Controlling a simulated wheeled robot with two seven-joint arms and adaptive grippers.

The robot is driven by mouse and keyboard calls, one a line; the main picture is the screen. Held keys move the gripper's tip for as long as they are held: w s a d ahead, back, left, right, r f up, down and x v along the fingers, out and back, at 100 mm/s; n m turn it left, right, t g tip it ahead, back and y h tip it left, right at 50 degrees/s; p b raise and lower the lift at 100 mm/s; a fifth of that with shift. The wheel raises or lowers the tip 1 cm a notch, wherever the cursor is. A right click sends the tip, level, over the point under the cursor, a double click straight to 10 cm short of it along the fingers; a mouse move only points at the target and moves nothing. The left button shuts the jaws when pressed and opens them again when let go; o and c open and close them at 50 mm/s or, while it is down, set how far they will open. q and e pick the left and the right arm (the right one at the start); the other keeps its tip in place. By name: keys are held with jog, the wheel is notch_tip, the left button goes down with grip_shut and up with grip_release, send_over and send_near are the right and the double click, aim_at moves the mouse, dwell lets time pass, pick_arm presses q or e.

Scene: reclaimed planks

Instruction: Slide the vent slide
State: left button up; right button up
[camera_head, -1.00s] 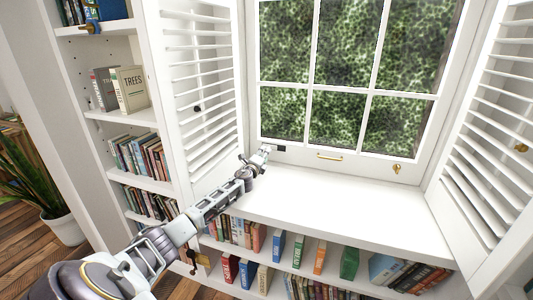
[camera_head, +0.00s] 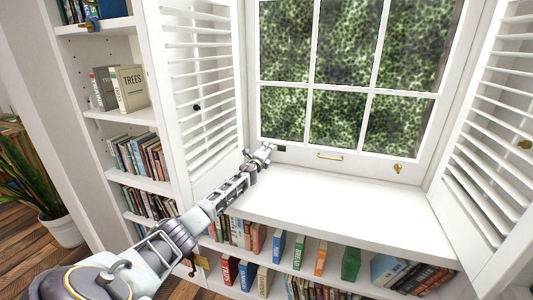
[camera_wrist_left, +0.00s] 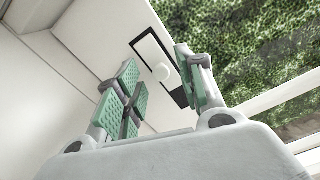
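The vent slide (camera_head: 281,148) shows as a small dark patch on the bottom rail of the window, at its left end. My left gripper (camera_head: 267,150) is just left of the vent, above the sill. In the left wrist view my left gripper (camera_wrist_left: 163,88) is open, with green-padded fingers apart. I cannot tell whether a finger touches the vent. My right gripper is not in view.
The white sill (camera_head: 330,195) is bare. A louvred shutter (camera_head: 203,95) stands to the left of the window, another (camera_head: 490,140) to the right. A brass handle (camera_head: 329,156) and a brass latch (camera_head: 397,168) are on the window's bottom rail. Bookshelves lie below and left.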

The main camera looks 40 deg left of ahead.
pick_arm(q)
jog(key=shift+c, duration=0.3)
grip_shut()
jog(key=shift+w+d+p, duration=0.1)
jog(key=shift+w+d, duration=0.1)
jog(key=shift+d, duration=0.5)
jog(key=shift+w+d+p, duration=0.1)
jog(key=shift+w+d, duration=0.15)
jog(key=shift+d, duration=0.45)
jog(key=shift+w+d+p, duration=0.1)
jog(key=shift+w+d, duration=0.1)
jog(key=shift+d, duration=0.5)
jog(key=shift+o, duration=0.3)
grip_release()
jog(key=shift+d, duration=0.1)
